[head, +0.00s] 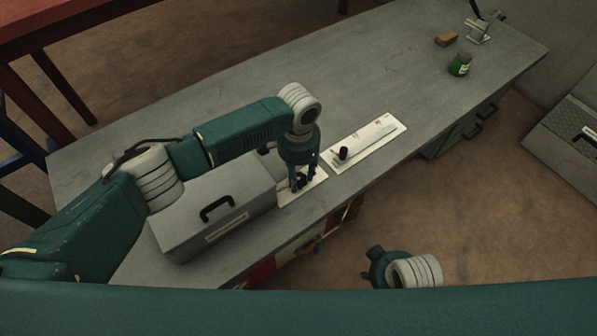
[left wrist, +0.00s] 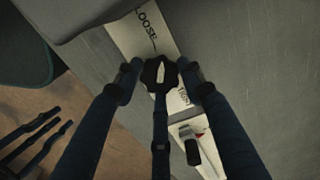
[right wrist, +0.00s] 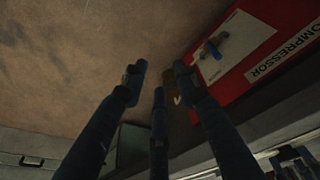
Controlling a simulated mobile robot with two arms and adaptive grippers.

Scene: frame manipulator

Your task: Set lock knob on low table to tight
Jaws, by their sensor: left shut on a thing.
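The lock knob (left wrist: 153,73) is black with a lobed edge and a pale pointer mark. In the left wrist view its pointer is directed roughly up the picture, towards the word LOOSE on its white plate (left wrist: 135,34). Another word on the plate is partly covered by a finger at the right. My left gripper (head: 300,184) points down over the plate on the grey low table (head: 245,130), and its fingers are shut around the knob. My right gripper (head: 373,268) is off the table's front side, with its fingers apart and empty in the right wrist view (right wrist: 160,78).
A grey case (head: 187,212) with a black handle stands left of the knob plate. A white slider panel (head: 372,139) with a dark knob lies to its right. A green jar (head: 460,65) and tan block (head: 446,39) are far right. A red compressor panel (right wrist: 285,20) shows near my right gripper.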

